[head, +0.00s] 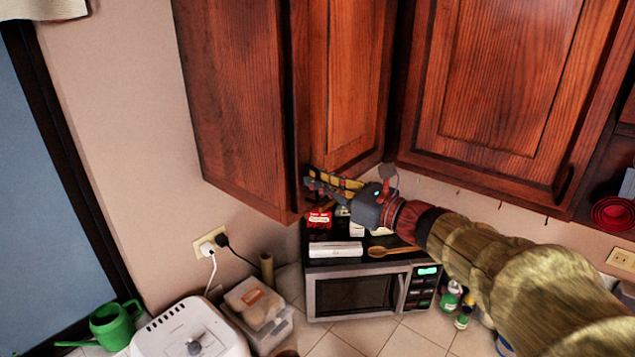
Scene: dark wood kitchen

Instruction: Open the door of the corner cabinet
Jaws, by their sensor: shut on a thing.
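The upper cabinet in the corner has a reddish-brown wood side panel (237,95) on the left and a narrow framed door (350,75) facing right. My gripper (312,182) is at the lower left edge of this door, with my arm reaching in from the lower right. Its fingers are shut on a small dark handle (306,171) there, which they mostly hide. The door looks close to its frame; I cannot tell whether there is a gap.
A second upper cabinet door (495,75) adjoins on the right. Below my gripper stands a microwave (355,292) with small packages and a wooden spoon (393,251) on top. A white appliance (190,330), containers (258,305) and a green watering can (113,325) fill the counter's left.

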